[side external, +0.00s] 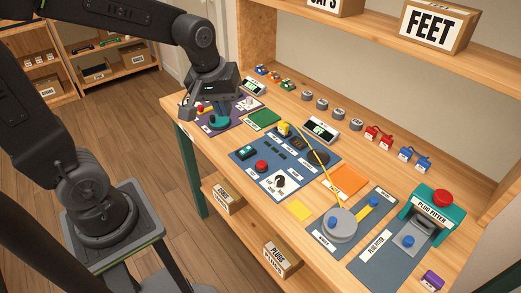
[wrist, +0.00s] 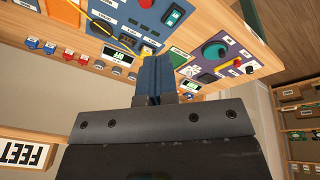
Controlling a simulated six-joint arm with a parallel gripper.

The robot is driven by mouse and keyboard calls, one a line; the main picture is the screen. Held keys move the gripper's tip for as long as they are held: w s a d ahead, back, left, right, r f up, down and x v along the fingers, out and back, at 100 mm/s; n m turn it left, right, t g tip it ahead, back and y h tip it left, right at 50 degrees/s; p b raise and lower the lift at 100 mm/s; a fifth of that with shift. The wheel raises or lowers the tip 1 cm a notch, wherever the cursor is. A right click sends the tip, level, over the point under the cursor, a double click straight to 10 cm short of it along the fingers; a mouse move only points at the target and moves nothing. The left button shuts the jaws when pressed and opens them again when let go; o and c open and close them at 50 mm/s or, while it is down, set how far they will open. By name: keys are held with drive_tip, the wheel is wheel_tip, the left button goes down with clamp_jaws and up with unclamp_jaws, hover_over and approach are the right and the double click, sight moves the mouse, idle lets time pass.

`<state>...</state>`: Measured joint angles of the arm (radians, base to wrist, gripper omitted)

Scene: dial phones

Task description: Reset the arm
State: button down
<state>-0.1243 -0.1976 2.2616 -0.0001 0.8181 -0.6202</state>
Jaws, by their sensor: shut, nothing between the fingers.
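My gripper (side external: 186,106) is at the far left end of the wooden workbench (side external: 290,105), above the purple panel (side external: 240,104) and a teal round part (side external: 214,123). In the wrist view my gripper (wrist: 152,62) shows its blue-grey fingers together with nothing between them. The purple panel (wrist: 212,58) also shows there, with the teal dial (wrist: 214,50) and a red-tipped yellow lever (wrist: 229,64). In the side view my gripper hides part of that panel.
A blue panel (side external: 245,168) with buttons and a yellow cable lies mid-bench. A teal plug fitter (side external: 432,208) stands at the right. Small grey, red and blue parts line the back. A shelf with a FEET box (side external: 430,26) hangs above.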

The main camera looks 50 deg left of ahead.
drive_tip(key=s+d+r+m+t, duration=0.1)
drive_tip(key=s+d+r+m, duration=0.1)
drive_tip(key=s+m, duration=0.2)
drive_tip(key=s+d+r+m+t, duration=0.1)
drive_tip(key=s+r+m, duration=0.1)
drive_tip(key=s+m, duration=0.2)
drive_tip(key=shift+s+d+r+m+t, duration=0.3)
drive_tip(key=shift+s+d, duration=0.1)
drive_tip(key=shift+s, duration=0.85)
